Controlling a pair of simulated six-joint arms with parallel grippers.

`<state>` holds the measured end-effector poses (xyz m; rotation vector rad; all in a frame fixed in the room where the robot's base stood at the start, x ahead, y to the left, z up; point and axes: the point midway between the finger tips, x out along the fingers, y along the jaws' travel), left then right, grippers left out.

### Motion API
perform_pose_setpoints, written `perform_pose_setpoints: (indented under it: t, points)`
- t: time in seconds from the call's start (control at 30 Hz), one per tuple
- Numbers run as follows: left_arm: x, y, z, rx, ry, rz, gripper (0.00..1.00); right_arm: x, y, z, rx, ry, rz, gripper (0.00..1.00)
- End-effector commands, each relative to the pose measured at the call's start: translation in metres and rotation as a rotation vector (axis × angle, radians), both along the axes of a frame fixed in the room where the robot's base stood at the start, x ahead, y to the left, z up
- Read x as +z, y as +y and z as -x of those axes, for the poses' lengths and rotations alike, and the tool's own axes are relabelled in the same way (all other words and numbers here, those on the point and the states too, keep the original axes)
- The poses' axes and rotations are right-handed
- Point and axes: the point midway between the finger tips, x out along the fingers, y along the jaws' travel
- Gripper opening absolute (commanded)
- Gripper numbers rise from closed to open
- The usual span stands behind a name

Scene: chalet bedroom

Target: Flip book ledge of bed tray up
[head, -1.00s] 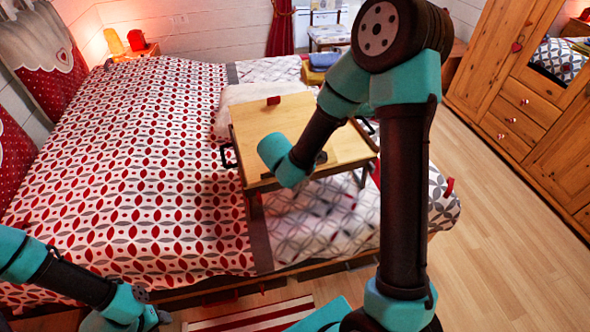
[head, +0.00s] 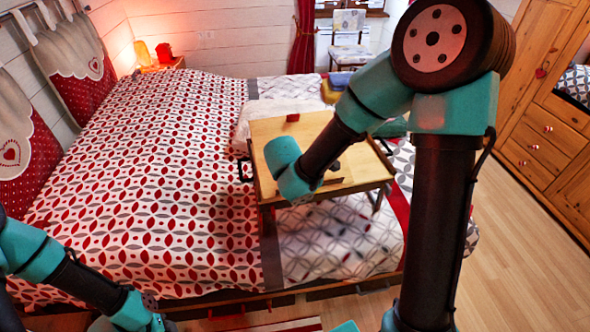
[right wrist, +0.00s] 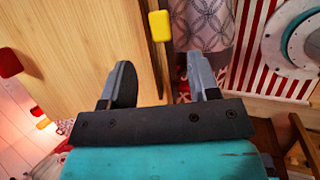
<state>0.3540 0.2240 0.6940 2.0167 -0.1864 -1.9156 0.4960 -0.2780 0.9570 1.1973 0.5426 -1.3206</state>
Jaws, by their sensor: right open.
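The wooden bed tray (head: 275,133) stands on its legs on the bed, with a red tab (head: 292,117) at its far edge and a black handle on its left side. My right forearm crosses over the tray top and hides part of it; the ledge cannot be clearly made out. In the right wrist view my right gripper (right wrist: 160,88) is open and empty, by the tray edge. The tray top (right wrist: 85,45) fills the left, with a yellow tab (right wrist: 160,26) at its edge, ahead of the fingers. My left gripper (head: 155,315) is low at the left, its fingers unclear.
The bed (head: 150,150) has a red-and-white patterned cover. A wooden wardrobe (head: 550,135) stands at the right, with bare floor (head: 500,240) before it. A chair (head: 349,50) stands at the back. A red-and-white striped surface (right wrist: 245,60) shows in the right wrist view.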

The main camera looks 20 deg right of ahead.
Motion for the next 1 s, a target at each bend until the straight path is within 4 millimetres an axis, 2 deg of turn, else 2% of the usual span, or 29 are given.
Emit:
perform_pose_setpoints:
  t: [0.03,0.5,0.7,1.0]
  points:
    - [0.000,0.000,0.000,0.000,0.000,0.000,0.38,0.009,0.005,0.002,0.002,-0.005,0.000,0.55]
    - [0.000,0.000,0.000,0.000,0.000,0.000,0.38,0.072,0.037,0.020,0.002,-0.003,-0.002,0.55]
    - [0.000,0.000,0.000,0.000,0.000,0.000,0.38,0.085,0.043,0.024,0.002,0.000,-0.002,0.55]
    - [0.000,0.000,0.000,0.000,0.000,0.000,0.38,0.086,0.044,0.025,0.000,0.002,-0.002,0.55]
